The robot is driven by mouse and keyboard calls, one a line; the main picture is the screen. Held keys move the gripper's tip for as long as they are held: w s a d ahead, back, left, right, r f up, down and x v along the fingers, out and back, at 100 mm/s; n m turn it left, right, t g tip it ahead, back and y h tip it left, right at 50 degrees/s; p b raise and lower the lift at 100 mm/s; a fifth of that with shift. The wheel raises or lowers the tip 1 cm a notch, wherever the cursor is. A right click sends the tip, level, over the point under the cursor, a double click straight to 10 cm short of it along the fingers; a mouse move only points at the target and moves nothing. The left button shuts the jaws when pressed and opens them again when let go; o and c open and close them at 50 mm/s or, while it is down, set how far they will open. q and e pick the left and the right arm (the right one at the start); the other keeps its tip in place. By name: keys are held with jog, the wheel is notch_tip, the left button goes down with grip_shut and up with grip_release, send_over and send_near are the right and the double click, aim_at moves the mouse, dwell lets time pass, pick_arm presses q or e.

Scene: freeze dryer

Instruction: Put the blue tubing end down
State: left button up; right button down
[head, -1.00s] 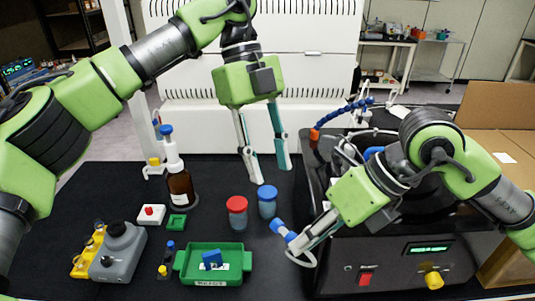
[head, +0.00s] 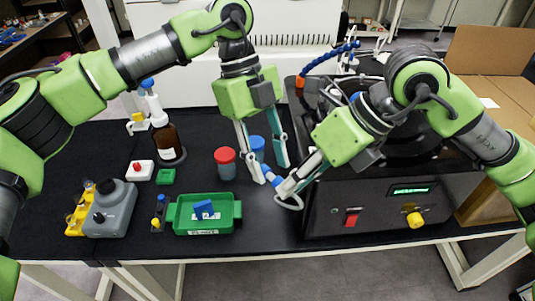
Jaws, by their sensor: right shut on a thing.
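The blue tubing end (head: 274,181) sits at the tip of my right gripper (head: 283,190), which is shut on it above the black mat, left of the dark machine. White tubing (head: 291,206) loops below this gripper. My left gripper (head: 273,173) is open and points down.
A red-capped jar (head: 226,164) stands just left of the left gripper. A green tray (head: 208,226) with a blue piece lies front left. A brown bottle (head: 169,143) stands farther left. The dark machine (head: 345,203) fills the right. Black mat is bare between tray and machine.

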pick_arm(q)
grip_shut()
pick_arm(e)
jog(key=c, duration=1.9)
grip_release()
